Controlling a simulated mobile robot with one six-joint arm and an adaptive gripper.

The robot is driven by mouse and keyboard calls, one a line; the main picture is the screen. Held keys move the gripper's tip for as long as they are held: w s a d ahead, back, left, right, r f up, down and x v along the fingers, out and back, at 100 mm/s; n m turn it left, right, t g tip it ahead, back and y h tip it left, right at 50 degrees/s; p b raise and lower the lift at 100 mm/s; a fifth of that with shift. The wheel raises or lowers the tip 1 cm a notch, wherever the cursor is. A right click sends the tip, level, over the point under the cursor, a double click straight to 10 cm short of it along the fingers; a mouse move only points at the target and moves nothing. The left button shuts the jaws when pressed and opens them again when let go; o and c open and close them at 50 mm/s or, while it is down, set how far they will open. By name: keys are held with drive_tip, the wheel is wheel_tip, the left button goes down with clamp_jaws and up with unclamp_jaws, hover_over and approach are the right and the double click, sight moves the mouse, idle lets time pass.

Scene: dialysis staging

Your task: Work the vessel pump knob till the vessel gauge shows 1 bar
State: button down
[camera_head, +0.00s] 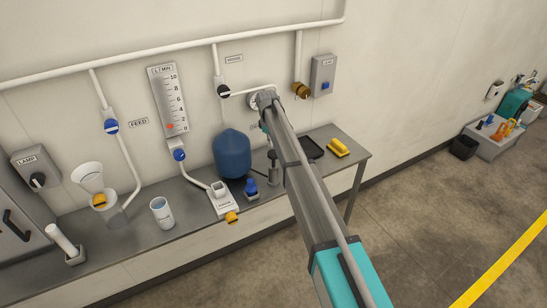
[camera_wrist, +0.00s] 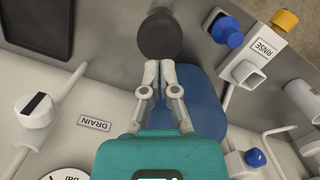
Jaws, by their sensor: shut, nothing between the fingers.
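The dark round pump knob (camera_wrist: 160,36) is just beyond my fingertips in the wrist view. My gripper (camera_wrist: 160,66) is shut and empty, its fingertips right at the near edge of the knob; I cannot tell whether they touch it. The blue vessel (camera_head: 231,153) stands on the bench, and in the wrist view it lies behind my fingers (camera_wrist: 205,100). The grey pump body (camera_head: 273,176) stands to its right in the head view, partly behind my arm. The gauge (camera_wrist: 66,174) shows only its edge with "bar" in the wrist view; its needle is out of sight.
A blue knob (camera_wrist: 228,31) and the RINSE fitting (camera_wrist: 246,70) are close to the vessel. A dark tray (camera_head: 311,147) and yellow object (camera_head: 339,147) lie on the bench's right end.

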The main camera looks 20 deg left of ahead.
sight(270, 153)
drive_tip(key=shift+d+f+b, duration=0.1)
drive_tip(key=shift+f+b, duration=0.75)
drive_tip(key=shift+f, duration=0.35)
drive_tip(key=shift+f, duration=0.1)
wheel_tip(270, 153, down, 5)
drive_tip(key=b, duration=0.5)
drive_tip(key=shift+r, duration=0.2)
drive_tip(key=shift+w+a+r+p, duration=0.1)
drive_tip(key=shift+a+r+p, duration=0.25)
drive_tip(key=shift+a, duration=0.2)
drive_tip(key=shift+w+a+r, duration=0.15)
drive_tip(key=shift+a, duration=0.8)
drive_tip(key=shift+d, duration=0.1)
